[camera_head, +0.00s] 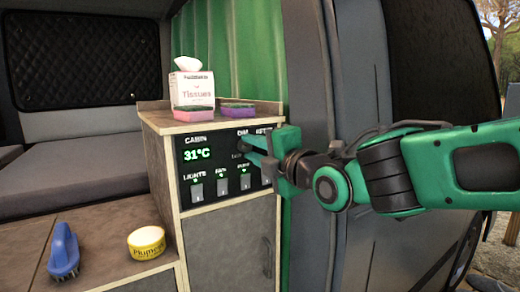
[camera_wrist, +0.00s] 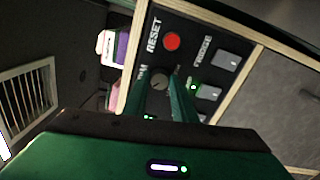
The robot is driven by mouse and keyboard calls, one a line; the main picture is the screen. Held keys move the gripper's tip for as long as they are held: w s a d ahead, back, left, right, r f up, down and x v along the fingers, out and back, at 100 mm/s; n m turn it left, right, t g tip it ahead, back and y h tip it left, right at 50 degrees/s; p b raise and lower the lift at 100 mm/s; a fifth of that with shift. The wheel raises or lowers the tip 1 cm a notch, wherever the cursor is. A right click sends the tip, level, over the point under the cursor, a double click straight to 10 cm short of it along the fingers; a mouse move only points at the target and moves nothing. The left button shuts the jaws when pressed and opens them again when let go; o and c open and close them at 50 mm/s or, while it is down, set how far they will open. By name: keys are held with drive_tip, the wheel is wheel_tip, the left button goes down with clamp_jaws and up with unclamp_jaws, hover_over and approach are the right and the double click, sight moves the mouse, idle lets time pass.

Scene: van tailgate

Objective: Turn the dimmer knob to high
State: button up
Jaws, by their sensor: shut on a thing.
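The dark control panel (camera_head: 212,170) on the front of the cabinet carries a CABIN display reading 31°C and DIM and RESET labels above. My gripper (camera_head: 254,150) reaches in from the right and covers the spot below the DIM label. In the wrist view, the grey round dimmer knob (camera_wrist: 159,79) sits between the tips of my gripper (camera_wrist: 166,88), which is shut on it. The knob's pointer and setting are too small to read. In the head view the knob is hidden behind my fingers.
A red reset button (camera_wrist: 172,41) is close beside the knob. Several rocker switches (camera_head: 196,191) with green lights line the panel's lower part. A tissue box (camera_head: 192,93) and sponges (camera_head: 238,110) stand on top. A blue brush (camera_head: 64,250) and a yellow tub (camera_head: 147,243) lie lower left.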

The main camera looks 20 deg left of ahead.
drive_tip(key=m, duration=0.4)
drive_tip(key=shift+w+d+m, duration=0.1)
drive_tip(key=shift+m, duration=0.2)
drive_tip(key=shift+w+r+m, duration=0.1)
drive_tip(key=shift+r+m, duration=0.05)
drive_tip(key=shift+m, duration=7.05)
drive_tip(key=shift+r+m, duration=0.1)
drive_tip(key=shift+m, duration=7.1)
drive_tip(key=o, duration=1)
drive_tip(key=shift+d, duration=0.1)
drive_tip(key=shift+o, duration=0.2)
drive_tip(key=shift+f, duration=0.1)
